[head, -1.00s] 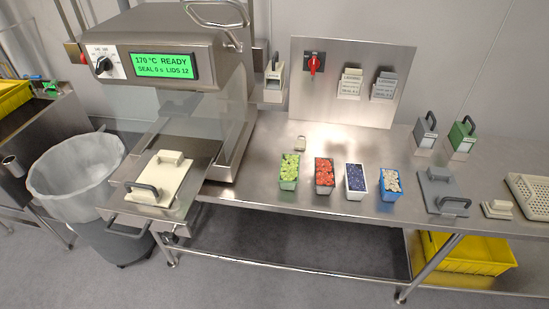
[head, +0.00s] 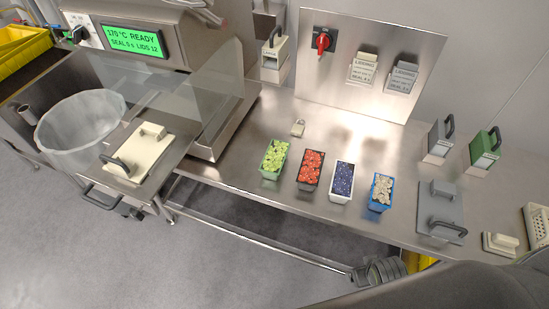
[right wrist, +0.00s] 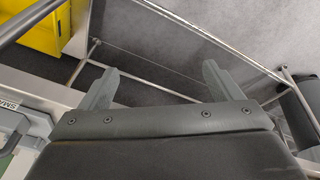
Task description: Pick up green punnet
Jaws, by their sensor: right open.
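The green punnet (head: 273,159), filled with small green fruit, stands upright on the steel counter (head: 240,175), at the left end of a row of punnets. My right gripper (right wrist: 158,78) is open, its two grey fingers apart with nothing between them. In the head view my right arm comes in at the lower right, with the gripper end near the counter's front edge, well to the right of the green punnet. The punnet does not show in the right wrist view. My left gripper is not in view.
Red (head: 310,170), blue-black (head: 342,181) and pale (head: 380,191) punnets stand to the right of the green one. The sealing machine (head: 160,55) with a cream plate (head: 139,151) is on the left. A grey plate (head: 440,210) lies on the right.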

